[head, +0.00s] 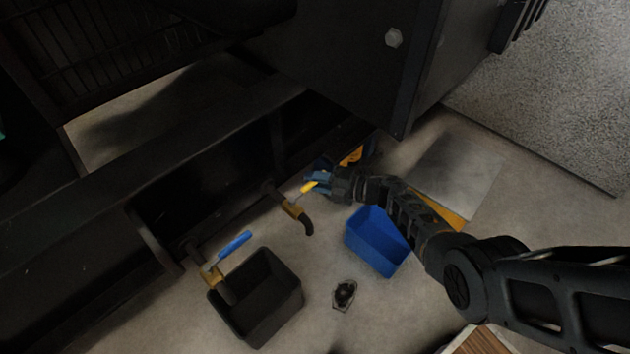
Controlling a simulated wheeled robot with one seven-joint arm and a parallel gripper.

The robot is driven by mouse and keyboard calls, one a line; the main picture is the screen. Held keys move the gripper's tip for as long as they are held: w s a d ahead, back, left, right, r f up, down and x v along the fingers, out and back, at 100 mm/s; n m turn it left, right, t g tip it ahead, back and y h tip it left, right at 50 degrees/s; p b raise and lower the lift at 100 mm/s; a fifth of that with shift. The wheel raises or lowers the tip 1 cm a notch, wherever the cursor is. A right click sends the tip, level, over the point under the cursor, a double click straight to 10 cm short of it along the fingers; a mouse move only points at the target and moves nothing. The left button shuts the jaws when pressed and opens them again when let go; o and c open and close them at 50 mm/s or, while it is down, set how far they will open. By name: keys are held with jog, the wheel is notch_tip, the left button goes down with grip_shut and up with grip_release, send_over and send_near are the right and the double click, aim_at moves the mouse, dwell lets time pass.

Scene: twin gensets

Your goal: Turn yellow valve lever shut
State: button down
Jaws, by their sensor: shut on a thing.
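The yellow valve lever (309,187) is on a brass valve (292,208) with a dark, down-bent spout, on a pipe from the dark genset frame. My gripper (317,181) is at the free end of the yellow lever, shut on it. The lever points up and to the right in the head view, away from the valve body. The fingers cover part of its tip.
A second valve with a blue lever (234,244) stands left, over a black bin (262,305). A blue bin (374,241) stands below my arm. A small dark object (344,294) lies on the floor. The genset frame (180,150) bounds the far side.

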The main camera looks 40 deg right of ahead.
jog(key=shift+w+a, duration=0.1)
jog(key=c, duration=1)
grip_release()
jog(key=shift+c, duration=0.2)
jog(key=p+v, duration=0.3)
jog(key=v, duration=0.4)
jog(key=shift+s+d, duration=0.2)
jog(key=shift+s, duration=0.15)
